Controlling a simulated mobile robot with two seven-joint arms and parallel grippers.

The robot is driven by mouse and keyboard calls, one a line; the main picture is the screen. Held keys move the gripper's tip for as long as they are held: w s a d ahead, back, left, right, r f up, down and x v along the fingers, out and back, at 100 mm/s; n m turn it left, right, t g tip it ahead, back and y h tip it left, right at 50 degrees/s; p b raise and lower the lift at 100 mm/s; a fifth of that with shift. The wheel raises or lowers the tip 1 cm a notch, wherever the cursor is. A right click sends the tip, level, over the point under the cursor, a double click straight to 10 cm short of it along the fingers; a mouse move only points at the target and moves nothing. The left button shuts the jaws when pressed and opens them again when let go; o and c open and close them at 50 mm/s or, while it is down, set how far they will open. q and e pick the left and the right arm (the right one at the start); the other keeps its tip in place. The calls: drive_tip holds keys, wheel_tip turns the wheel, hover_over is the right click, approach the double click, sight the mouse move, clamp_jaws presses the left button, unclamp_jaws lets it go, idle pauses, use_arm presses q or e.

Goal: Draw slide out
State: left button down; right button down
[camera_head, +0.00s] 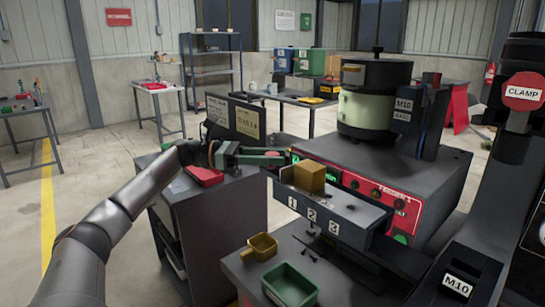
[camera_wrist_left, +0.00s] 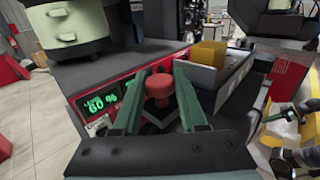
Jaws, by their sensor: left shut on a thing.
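The slide (camera_head: 345,211) is a grey tray marked 1, 2, 3 on its front, standing out from the red-fronted machine. A yellow box (camera_head: 309,177) sits at its left end. In the left wrist view the slide (camera_wrist_left: 236,72) and yellow box (camera_wrist_left: 208,54) are right of the fingers. My left gripper (camera_head: 284,157) is at the slide's left end, in front of the machine. In the left wrist view its green fingers (camera_wrist_left: 160,78) are shut on a red knob (camera_wrist_left: 159,88). Whether the knob joins the slide is hidden. My right gripper is not identifiable.
The machine (camera_head: 435,177) carries a round bowl (camera_head: 366,112) on top. Below the slide, a yellow scoop (camera_head: 262,246) and a green tray (camera_head: 290,285) rest on a dark surface. A red CLAMP sign (camera_head: 523,92) stands at right. Open floor lies at left.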

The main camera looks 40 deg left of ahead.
use_arm(q)
drive_tip(key=c, duration=0.5)
unclamp_jaws()
drive_tip(key=shift+a, duration=0.3)
drive_tip(key=shift+d, duration=0.1)
drive_tip(key=shift+s+a+f+b, duration=0.15)
drive_tip(key=shift+s+a+b, duration=0.15)
drive_tip(key=shift+a, duration=0.15)
drive_tip(key=b+v, duration=0.1)
drive_tip(key=v, duration=0.4)
drive_tip(key=b+v, duration=0.1)
drive_tip(key=v, duration=0.5)
drive_tip(key=shift+s+a+r+b, duration=0.15)
drive_tip(key=shift+s+r+b, duration=0.05)
drive_tip(key=shift+b, duration=0.2)
use_arm(e)
drive_tip(key=shift+w+a+f, duration=0.3)
drive_tip(key=shift+a+f, duration=0.1)
drive_tip(key=shift+a, duration=0.1)
drive_tip(key=shift+w+a+f, duration=0.25)
drive_tip(key=shift+a+f, duration=0.1)
drive_tip(key=shift+a, duration=0.1)
drive_tip(key=shift+s+f, duration=0.1)
drive_tip(key=shift+s, duration=0.05)
drive_tip(key=shift+s, duration=0.1)
